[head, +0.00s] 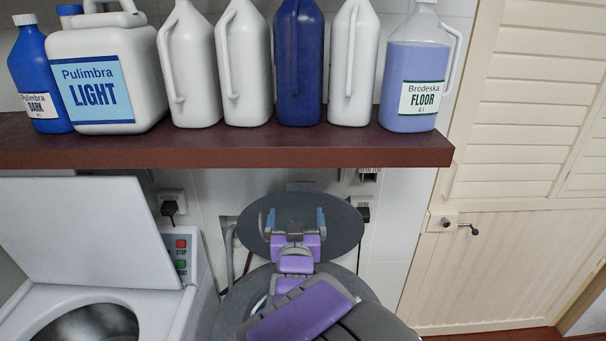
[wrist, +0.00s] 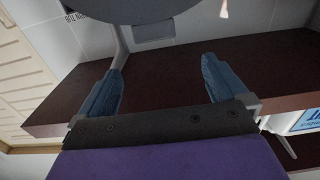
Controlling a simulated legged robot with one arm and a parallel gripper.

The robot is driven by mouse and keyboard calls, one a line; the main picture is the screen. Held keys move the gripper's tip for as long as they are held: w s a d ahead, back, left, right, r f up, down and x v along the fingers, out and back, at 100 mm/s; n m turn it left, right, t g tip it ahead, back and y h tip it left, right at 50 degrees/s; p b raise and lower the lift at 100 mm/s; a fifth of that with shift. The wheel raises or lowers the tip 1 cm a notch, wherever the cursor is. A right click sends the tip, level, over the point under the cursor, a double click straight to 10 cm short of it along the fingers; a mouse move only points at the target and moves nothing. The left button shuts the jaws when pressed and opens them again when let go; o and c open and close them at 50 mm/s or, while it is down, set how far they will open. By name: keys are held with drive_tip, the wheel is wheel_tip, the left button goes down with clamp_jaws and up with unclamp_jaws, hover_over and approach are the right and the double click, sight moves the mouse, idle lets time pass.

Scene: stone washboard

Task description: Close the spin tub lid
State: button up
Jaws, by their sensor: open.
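A round dark grey lid (head: 343,225) stands raised behind a grey round body (head: 233,318), low in the middle of the head view. I take it to be the spin tub lid. Its edge shows at the top of the wrist view (wrist: 118,8), with a lighter grey block (wrist: 153,31) at its rim. My gripper (head: 294,217), with blue fingers, is in front of the lid in the head view. In the wrist view my gripper (wrist: 162,68) is open, with nothing between its fingers. I cannot tell whether it touches the lid. My purple arm hides much of the tub.
A brown shelf (head: 220,146) with several bottles and jugs hangs above the lid. At left is a white washer whose square lid (head: 85,230) is up over an open drum (head: 95,325). Sockets with plugs are on the wall. A cream louvred door (head: 520,220) stands at right.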

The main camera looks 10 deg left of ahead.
drive_tip(key=p, duration=1.3)
approach(300, 184)
drive_tip(key=x, duration=0.2)
drive_tip(key=d+x, duration=0.1)
drive_tip(key=x, duration=0.2)
drive_tip(key=shift+w+r, duration=0.1)
drive_tip(key=shift+r, duration=0.05)
drive_tip(key=w+a, duration=0.1)
drive_tip(key=w, duration=0.1)
drive_tip(key=w+a+p, duration=0.1)
drive_tip(key=w+a, duration=0.1)
drive_tip(key=w, duration=0.1)
drive_tip(key=shift+w+a+f+p, duration=0.15)
drive_tip(key=shift+w+f+p, duration=0.1)
drive_tip(key=shift+w+p, duration=0.1)
drive_tip(key=shift+w+r, duration=0.1)
drive_tip(key=shift+w, duration=0.35)
drive_tip(key=shift+w+d, duration=0.35)
drive_tip(key=shift+s+a, duration=0.1)
drive_tip(key=shift+a, duration=0.05)
